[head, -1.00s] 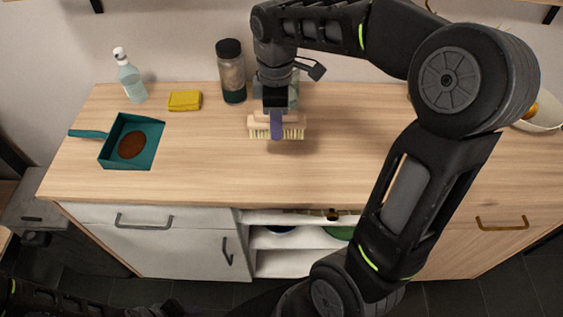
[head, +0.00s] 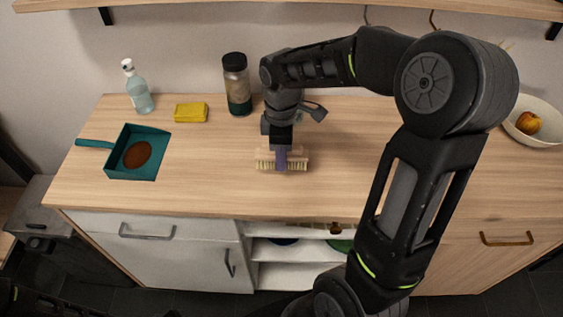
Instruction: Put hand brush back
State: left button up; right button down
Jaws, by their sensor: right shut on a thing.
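The hand brush (head: 265,162) has a pale wooden body and light bristles that face the front. It is at the middle of the wooden counter (head: 210,180), on it or just above it; I cannot tell which. My right gripper (head: 282,158) comes down from above and is shut on the brush, hiding part of its middle. A teal dustpan (head: 158,150) with a brown round patch of dirt (head: 138,154) lies at the left of the counter, its handle pointing left. My left gripper is not in view.
A spray bottle (head: 138,90), a yellow sponge (head: 191,112) and a dark-lidded jar (head: 237,85) stand along the back. A white bowl (head: 541,113) with a fruit (head: 528,123) is at the right. The counter between dustpan and brush is clear. A shelf (head: 250,6) runs above.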

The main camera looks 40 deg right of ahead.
jog(key=shift+f, duration=1.7)
jog(key=shift+f, duration=0.1)
jog(key=c, duration=1.1)
grip_release()
jog(key=shift+o, duration=0.2)
notch_tip(320, 180, up, 12)
jog(key=shift+r, duration=0.15)
